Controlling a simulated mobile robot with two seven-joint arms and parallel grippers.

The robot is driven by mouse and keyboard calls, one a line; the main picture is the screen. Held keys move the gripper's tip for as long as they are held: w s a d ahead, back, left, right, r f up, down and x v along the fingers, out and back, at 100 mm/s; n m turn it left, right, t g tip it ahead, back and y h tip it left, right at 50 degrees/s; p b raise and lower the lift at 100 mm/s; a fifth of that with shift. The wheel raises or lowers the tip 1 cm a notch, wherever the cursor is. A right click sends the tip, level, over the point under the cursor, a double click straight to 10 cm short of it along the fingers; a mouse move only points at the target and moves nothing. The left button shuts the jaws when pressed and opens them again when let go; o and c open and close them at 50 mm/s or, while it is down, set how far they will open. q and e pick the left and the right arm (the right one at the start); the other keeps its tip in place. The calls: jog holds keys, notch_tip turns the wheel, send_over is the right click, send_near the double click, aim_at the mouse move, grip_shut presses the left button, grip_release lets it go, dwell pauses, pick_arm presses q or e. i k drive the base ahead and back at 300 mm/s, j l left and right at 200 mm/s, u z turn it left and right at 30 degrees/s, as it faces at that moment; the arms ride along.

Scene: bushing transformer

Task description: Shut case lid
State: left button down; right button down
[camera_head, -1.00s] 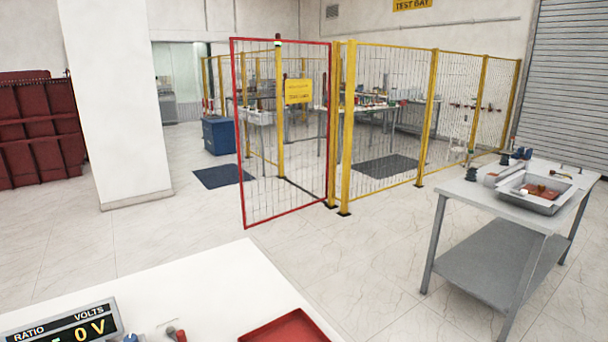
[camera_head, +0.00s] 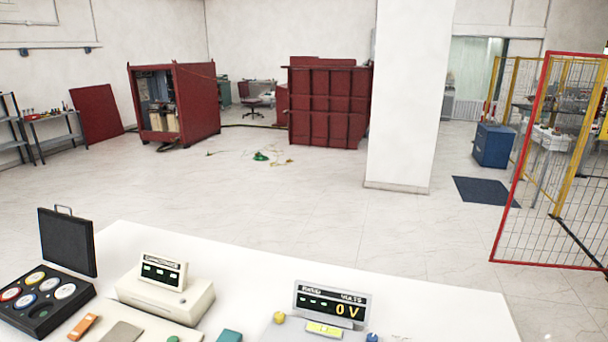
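A black case (camera_head: 44,300) sits on the white table at the lower left of the head view. Its lid (camera_head: 68,242) stands open and upright at the back, with a handle on its top edge. Several round pieces with coloured rims lie in the case's tray. The case's front left part is cut off by the picture edge. Neither of my grippers shows in this view.
On the white table (camera_head: 240,252), a beige meter (camera_head: 165,290) stands right of the case. A ratio-volts display (camera_head: 330,303) reading 0 V is farther right. An orange item (camera_head: 83,327) lies near the case. Beyond are open floor, a white pillar (camera_head: 403,100) and a red-framed fence gate (camera_head: 545,165).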

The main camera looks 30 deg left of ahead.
aim_at(67, 241)
jog(key=u, duration=2.35)
jog(key=i+l+z, duration=0.1)
jog(key=i+z, duration=0.35)
jog(key=i, duration=2.8)
jog(key=i+u, duration=0.15)
jog(key=i, duration=0.3)
jog(key=i+l+u, duration=0.1)
jog(key=i, duration=0.35)
jog(key=i+l+u, duration=0.15)
jog(key=i, duration=0.3)
jog(key=i+l+u, duration=0.15)
jog(key=i, duration=0.3)
jog(key=i+l+u, duration=0.15)
jog(key=i+l, duration=0.2)
jog(key=u, duration=4.45)
jog(key=k+l, duration=0.05)
